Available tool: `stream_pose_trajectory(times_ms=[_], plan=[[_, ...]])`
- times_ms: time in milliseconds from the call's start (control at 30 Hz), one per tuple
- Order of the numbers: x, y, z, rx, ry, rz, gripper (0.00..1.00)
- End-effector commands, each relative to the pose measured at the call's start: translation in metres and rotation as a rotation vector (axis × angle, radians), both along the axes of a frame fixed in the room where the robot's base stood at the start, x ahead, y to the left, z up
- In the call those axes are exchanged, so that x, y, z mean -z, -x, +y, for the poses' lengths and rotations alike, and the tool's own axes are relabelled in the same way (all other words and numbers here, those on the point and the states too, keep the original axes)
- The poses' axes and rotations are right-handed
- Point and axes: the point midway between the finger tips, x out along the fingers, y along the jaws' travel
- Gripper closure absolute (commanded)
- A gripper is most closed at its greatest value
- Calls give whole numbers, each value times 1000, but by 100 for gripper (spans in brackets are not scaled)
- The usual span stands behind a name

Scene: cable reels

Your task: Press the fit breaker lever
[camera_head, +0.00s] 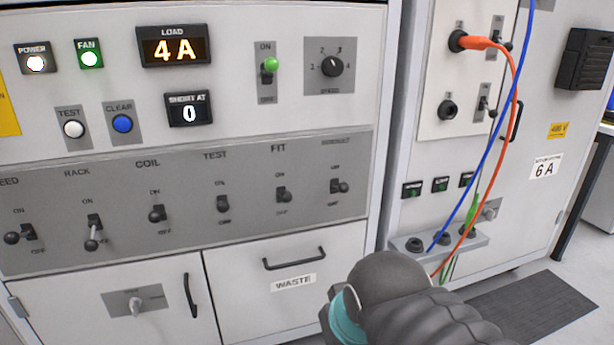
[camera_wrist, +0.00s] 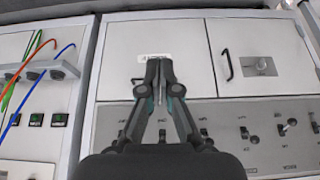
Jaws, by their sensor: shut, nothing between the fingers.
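The fit breaker lever (camera_head: 284,195) is a small dark toggle under the FIT label on the grey breaker panel (camera_head: 180,180) in the head view. I cannot tell exactly how it is tipped. My gripper (camera_wrist: 159,66) shows in the wrist view, where the cabinet appears upside down. Its fingers are together and empty, in front of the waste drawer near its label. The gripper largely hides the fit lever's place in that view. In the head view my arm covers the lower right, and the fingertips cannot be seen.
Other levers stand in the same row, including the test lever (camera_head: 223,203) and the rightmost lever (camera_head: 338,187). The load display (camera_head: 174,48) reads 4 A. The waste drawer handle (camera_head: 295,262) sticks out below. Orange (camera_head: 513,90) and blue cables hang at the right cabinet.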

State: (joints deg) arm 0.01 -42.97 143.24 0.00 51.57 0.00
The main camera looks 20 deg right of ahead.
Motion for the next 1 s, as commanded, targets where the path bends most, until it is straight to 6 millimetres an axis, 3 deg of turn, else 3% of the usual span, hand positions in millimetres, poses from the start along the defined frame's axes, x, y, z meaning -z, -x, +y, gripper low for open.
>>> stream_pose_trajectory(times_ms=[200, 367, 467, 700, 1000], plan=[[-2, -1, 0, 1, 0, 1, 100], [-25, -19, 0, 10, -10, 21, 100], [-54, -42, -1, 22, -24, 50, 100], [-126, -119, -4, 53, -66, 136, 100], [-184, -218, -14, 77, -121, 242, 100]])
